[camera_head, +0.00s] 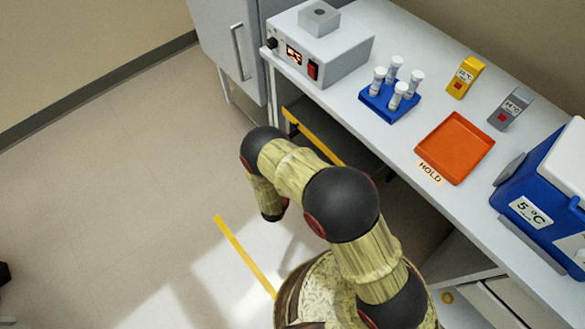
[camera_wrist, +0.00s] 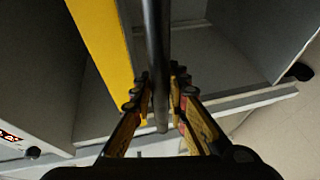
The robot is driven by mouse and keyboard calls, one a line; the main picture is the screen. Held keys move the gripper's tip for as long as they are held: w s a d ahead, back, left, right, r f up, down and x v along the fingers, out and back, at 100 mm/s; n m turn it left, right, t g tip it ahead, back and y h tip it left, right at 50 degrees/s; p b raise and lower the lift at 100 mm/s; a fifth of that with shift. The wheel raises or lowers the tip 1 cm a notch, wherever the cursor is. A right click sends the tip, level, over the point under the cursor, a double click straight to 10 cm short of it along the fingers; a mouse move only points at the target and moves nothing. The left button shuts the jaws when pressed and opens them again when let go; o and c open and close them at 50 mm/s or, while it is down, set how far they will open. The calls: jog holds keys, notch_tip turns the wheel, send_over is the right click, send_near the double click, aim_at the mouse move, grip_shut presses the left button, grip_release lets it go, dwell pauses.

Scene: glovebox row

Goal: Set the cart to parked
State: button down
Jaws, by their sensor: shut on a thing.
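In the wrist view my gripper (camera_wrist: 159,90) has its fingers on both sides of a dark round bar (camera_wrist: 156,35) and is shut on it. The bar runs from the top of the picture to its free-looking lower end. I cannot tell for certain whether it is the cart's handle. In the head view my arm hides the gripper and the bar. No whole cart shows; a dark grey surface under the bench, beside a yellow strip (camera_head: 315,136), is partly hidden by my arm.
The bench (camera_head: 385,30) carries a grey device (camera_head: 325,50), a blue tube rack (camera_head: 385,104), an orange HOLD tray (camera_head: 455,148) and a blue cool box (camera_head: 540,205). A grey cabinet (camera_head: 222,40) stands behind.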

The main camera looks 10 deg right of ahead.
jog(key=shift+w+d, duration=0.35)
jog(key=shift+d, duration=0.25)
jog(key=shift+w+d, duration=0.35)
jog(key=shift+d, duration=0.2)
jog(key=c, duration=1.7)
grip_release()
jog(key=shift+w+d, duration=0.1)
jog(key=v, duration=1.2)
